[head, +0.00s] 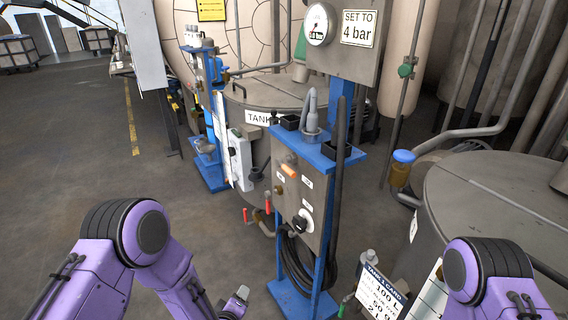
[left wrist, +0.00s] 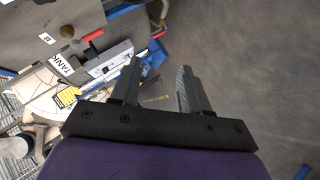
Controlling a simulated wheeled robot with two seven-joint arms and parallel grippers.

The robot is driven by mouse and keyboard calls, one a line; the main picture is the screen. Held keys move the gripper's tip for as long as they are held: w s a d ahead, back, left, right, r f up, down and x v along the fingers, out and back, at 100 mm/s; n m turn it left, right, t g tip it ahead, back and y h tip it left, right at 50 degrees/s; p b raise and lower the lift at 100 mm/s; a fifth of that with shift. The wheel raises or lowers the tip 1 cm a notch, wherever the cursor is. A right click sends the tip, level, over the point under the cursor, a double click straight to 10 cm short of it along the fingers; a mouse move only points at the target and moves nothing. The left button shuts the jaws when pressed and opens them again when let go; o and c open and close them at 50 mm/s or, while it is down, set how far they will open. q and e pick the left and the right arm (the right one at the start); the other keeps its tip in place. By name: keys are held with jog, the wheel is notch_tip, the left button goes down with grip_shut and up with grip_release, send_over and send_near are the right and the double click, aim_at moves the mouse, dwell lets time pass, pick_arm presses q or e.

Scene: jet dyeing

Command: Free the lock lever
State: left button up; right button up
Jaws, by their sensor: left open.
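I cannot tell for sure which part is the lock lever. Two small red handles, one at the left (head: 245,215) and one at the right (head: 267,201), sit on pipework left of the blue-framed control stand (head: 318,215). The stand's grey panel carries an orange part (head: 289,169) and a black knob (head: 302,222). In the left wrist view a red handle (left wrist: 92,36) and a black knob (left wrist: 67,31) show beyond the fingers. My left gripper (head: 238,300) is low, left of the stand's foot, apart from it. Its fingers (left wrist: 157,80) are open and empty.
A pressure gauge (head: 318,24) and a "SET TO 4 bar" sign (head: 359,28) are above the stand. A black hose hangs at its front. A tank card (head: 382,293) stands at the lower right, beside a grey tank (head: 500,200). The floor (head: 90,170) at left is clear.

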pick_arm(q)
jog(key=w+d+r+n+t+h+p, duration=0.1)
jog(key=w+d+r+n+t, duration=0.2)
jog(key=w+r, duration=0.45)
jog(key=w+d+r+n+t+h, duration=0.1)
jog(key=w+d+r+t, duration=0.1)
jog(key=w+d+r, duration=0.55)
jog(key=n+t, duration=0.2)
jog(key=t, duration=0.1)
send_near(291, 170)
jog(key=w, duration=0.2)
jog(key=shift+h, duration=0.3)
jog(key=x, duration=0.3)
jog(key=p+x, duration=0.1)
jog(key=x, duration=0.5)
jog(key=shift+w+a+f+p, duration=0.15)
jog(key=shift+a+f+p, duration=0.05)
jog(key=shift+f+p, duration=0.2)
jog(key=shift+w+r, duration=0.1)
jog(key=shift+w, duration=0.55)
grip_shut()
